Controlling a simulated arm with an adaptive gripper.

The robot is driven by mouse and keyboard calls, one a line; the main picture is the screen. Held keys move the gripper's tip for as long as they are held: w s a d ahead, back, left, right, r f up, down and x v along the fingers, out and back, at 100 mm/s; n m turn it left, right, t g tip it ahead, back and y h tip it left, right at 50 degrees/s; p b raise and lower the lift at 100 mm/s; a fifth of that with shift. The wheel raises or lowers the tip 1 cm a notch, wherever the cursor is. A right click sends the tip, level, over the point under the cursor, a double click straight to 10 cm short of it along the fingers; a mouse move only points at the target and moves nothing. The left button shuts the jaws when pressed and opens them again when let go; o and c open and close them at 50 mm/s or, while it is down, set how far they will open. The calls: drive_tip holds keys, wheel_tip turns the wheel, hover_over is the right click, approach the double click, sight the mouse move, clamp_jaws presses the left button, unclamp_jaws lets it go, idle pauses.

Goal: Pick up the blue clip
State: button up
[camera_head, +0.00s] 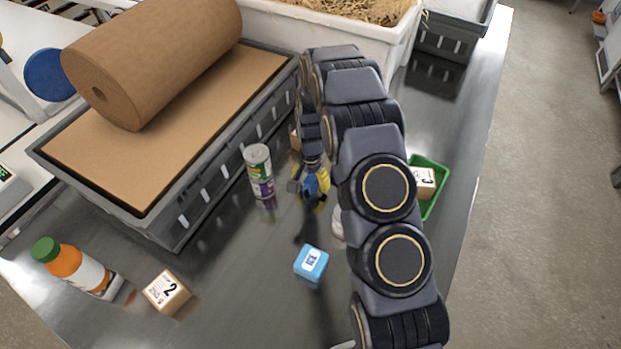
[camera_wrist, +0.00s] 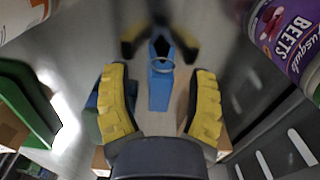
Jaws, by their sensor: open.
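The blue clip (camera_wrist: 161,88) lies on the shiny steel table, between and a little beyond my fingers in the wrist view. A pale ring shows across its middle. My gripper (camera_wrist: 160,76) is open, with a yellow-padded finger on either side of the clip and visible space between. In the head view my gripper (camera_head: 316,190) is low over the table, right of the cans. Blue shows there beside the yellow pads, but I cannot tell whether it is the clip.
Stacked cans (camera_head: 259,172) stand close by; a beets can (camera_wrist: 288,38) is at the wrist view's upper right. A light-blue ice box (camera_head: 311,264) is nearer the front. A green tray (camera_head: 436,187) lies right of my arm. A grey crate (camera_head: 186,228) borders the left.

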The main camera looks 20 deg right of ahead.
drive_tip(key=shift+f, duration=0.15)
clamp_jaws()
